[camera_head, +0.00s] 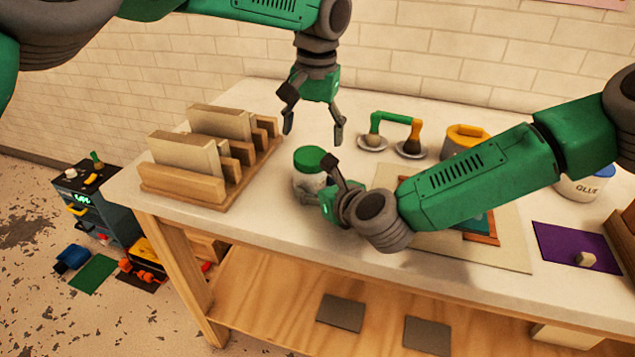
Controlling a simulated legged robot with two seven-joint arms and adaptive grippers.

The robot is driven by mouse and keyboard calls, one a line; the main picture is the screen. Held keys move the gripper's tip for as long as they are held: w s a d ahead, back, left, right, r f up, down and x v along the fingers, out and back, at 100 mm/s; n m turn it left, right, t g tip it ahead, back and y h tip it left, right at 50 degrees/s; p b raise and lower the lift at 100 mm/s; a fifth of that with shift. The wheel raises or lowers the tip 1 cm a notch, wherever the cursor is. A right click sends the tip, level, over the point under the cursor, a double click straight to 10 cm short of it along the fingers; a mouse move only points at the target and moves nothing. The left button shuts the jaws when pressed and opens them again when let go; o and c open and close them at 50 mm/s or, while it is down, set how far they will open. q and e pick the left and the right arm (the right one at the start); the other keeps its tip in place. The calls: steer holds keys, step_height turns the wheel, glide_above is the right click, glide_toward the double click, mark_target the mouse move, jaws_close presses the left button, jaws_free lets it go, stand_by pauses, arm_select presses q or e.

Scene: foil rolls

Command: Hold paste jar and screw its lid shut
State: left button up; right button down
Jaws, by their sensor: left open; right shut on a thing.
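The left fingertips look apart from the lid. Whether the lid is fully seated cannot be told.
A wooden rack (212,192) with upright boards stands left of the jar. A glue tub (583,188) and purple mat (570,252) lie right. The front-left tabletop is clear.

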mark_target(311, 154)
arm_select(q)
steer(key=shift+w+a+f, duration=0.1)
steer(key=shift+f, duration=1.25)
steer(key=shift+w+a+f, duration=0.1)
steer(key=shift+f, duration=1.25)
steer(key=c, duration=1.2)
steer(key=shift+d, duration=0.1)
steer(key=o, duration=1.3)
steer(key=shift+o, duration=0.2)
step_height(311, 154, up, 12)
steer(key=shift+s+d, duration=0.3)
steer(key=shift+d, duration=0.1)
